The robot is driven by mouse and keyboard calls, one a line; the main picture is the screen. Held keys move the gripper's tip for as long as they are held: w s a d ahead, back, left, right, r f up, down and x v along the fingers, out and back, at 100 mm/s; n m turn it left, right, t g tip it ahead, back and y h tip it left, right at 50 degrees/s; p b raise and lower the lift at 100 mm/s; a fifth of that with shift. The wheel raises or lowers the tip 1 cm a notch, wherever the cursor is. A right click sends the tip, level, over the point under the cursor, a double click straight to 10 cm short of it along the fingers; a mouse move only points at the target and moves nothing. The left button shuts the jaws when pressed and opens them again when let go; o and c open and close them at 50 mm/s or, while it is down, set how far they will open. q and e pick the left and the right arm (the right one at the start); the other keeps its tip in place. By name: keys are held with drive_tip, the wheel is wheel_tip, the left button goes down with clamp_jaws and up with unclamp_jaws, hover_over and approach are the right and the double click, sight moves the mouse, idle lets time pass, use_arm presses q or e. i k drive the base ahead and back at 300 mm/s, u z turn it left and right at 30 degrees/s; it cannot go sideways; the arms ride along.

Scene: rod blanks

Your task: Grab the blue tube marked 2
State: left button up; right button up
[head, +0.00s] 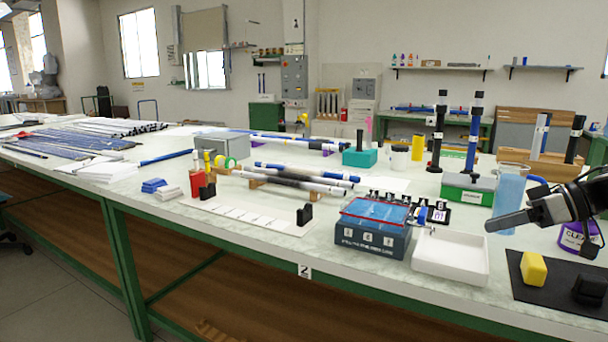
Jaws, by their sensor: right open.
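Several blue tubes show, but I cannot read a 2 on any of them. One blue tube (474,135) with black ends stands upright at the back right, next to a black upright one (438,135). Another blue tube (300,172) lies behind the rods on the wooden supports. A long blue one (270,136) lies farther back, and a short blue one (166,156) lies at the left. My right gripper (530,226) is open and empty at the right, over the table's front area, apart from all these tubes. My left gripper is not in view.
A white tray (450,256), a dark box with a blue top (372,237), a clear blue-tinted beaker (509,186) and a purple container (580,238) crowd the right side. A yellow block (533,268) sits on a black mat.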

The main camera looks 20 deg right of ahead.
sight(355, 180)
drive_tip(key=i, duration=1.95)
